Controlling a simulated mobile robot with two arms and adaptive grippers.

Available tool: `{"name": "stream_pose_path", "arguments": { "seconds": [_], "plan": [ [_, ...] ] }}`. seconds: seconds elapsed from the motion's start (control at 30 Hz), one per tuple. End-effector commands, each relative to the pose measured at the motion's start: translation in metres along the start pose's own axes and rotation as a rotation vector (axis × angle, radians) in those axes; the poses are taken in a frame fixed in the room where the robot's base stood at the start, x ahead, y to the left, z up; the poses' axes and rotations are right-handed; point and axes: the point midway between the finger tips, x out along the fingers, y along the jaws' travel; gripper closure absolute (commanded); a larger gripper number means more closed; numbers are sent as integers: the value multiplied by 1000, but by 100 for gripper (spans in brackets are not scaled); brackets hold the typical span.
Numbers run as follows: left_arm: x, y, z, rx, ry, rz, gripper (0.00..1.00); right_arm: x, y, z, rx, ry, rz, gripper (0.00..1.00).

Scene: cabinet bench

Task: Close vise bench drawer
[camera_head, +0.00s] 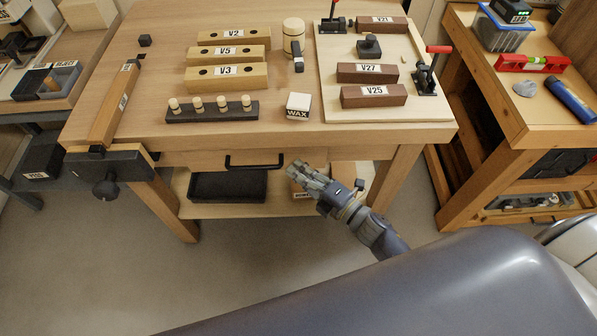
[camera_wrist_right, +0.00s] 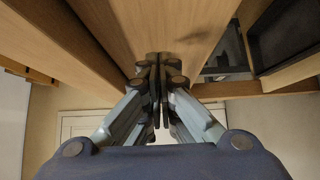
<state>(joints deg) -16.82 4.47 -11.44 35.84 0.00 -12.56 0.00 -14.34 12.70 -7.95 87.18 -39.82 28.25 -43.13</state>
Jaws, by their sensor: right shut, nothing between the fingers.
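The vise bench (camera_head: 420,135) is a wooden table with a vise (camera_head: 110,165) at its front left corner. Its drawer front (camera_head: 205,158) sits under the top, with a black bar handle (camera_head: 254,161). The drawer looks shut or nearly so; the steep view hides any small gap. My right gripper (camera_head: 297,168) is shut and empty, just right of the handle and by the bench front. In the right wrist view, its closed fingertips (camera_wrist_right: 158,62) are at or close to a wooden surface (camera_wrist_right: 170,25); contact cannot be told. My left gripper is not in view.
A black tray (camera_head: 228,186) lies on the bench's lower shelf, below the drawer. Wooden blocks, a WAX box (camera_head: 298,106) and a pale board (camera_head: 330,75) with clamps are on top. Another bench (camera_head: 480,95) stands at the right. Floor in front is clear.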

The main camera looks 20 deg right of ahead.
Motion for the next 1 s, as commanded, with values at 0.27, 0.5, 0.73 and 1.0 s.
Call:
{"name": "stream_pose_path", "arguments": {
  "seconds": [0.27,0.5,0.73,1.0],
  "plan": [
    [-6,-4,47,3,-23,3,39,-40,4,-21,-6,2,2,100],
    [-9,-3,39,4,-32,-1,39,-72,-3,-14,5,3,-7,100],
    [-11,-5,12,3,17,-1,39,-107,0,-17,0,3,-2,100],
    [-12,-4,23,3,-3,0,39,-116,-1,-15,1,3,-2,100]
  ]
}}
